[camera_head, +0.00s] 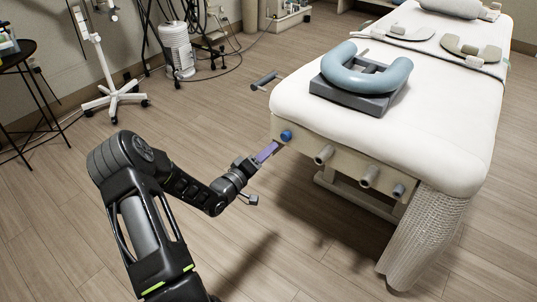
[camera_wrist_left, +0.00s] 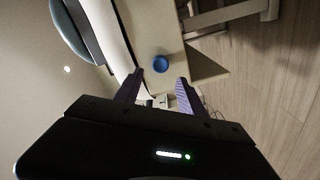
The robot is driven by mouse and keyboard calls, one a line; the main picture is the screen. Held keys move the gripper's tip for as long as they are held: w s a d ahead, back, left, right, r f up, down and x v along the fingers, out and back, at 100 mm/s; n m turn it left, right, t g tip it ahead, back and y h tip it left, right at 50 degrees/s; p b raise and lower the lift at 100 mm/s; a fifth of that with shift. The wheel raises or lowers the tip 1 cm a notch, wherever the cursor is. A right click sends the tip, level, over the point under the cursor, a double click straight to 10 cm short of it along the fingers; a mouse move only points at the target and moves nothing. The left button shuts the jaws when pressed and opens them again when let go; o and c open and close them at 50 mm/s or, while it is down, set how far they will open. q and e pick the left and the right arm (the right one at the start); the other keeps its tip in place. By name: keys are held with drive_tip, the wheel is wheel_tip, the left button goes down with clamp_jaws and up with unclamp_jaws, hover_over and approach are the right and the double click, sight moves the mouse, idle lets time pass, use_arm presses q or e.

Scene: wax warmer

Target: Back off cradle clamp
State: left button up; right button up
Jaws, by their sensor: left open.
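The massage bed's end panel (camera_head: 336,168) carries a blue round knob (camera_head: 286,135) at its left end. The knob also shows in the left wrist view (camera_wrist_left: 162,64), just beyond and between the fingertips. A blue U-shaped face cradle (camera_head: 366,70) rests on a grey base on top of the bed. My left gripper (camera_head: 268,152) reaches toward the knob from the left, with its purple fingers close to it. In the left wrist view the fingers (camera_wrist_left: 160,82) are apart with nothing between them. My right gripper is not in view.
Pale round pegs (camera_head: 324,154) and another blue-grey knob (camera_head: 399,190) stick out of the panel to the right. A white wheeled stand (camera_head: 113,95) is at the back left. The wooden floor (camera_head: 60,220) is clear at the front left.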

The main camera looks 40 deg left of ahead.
sight(284, 138)
use_arm(q)
drive_tip(key=shift+w, duration=0.1)
drive_tip(key=shift+w+f+b, duration=0.1)
drive_tip(key=shift+w+b, duration=0.95)
drive_tip(key=shift+w, duration=1.45)
drive_tip(key=shift+w+b, duration=0.5)
drive_tip(key=shift+w, duration=0.8)
drive_tip(key=shift+a, duration=0.1)
drive_tip(key=shift+c, duration=0.4)
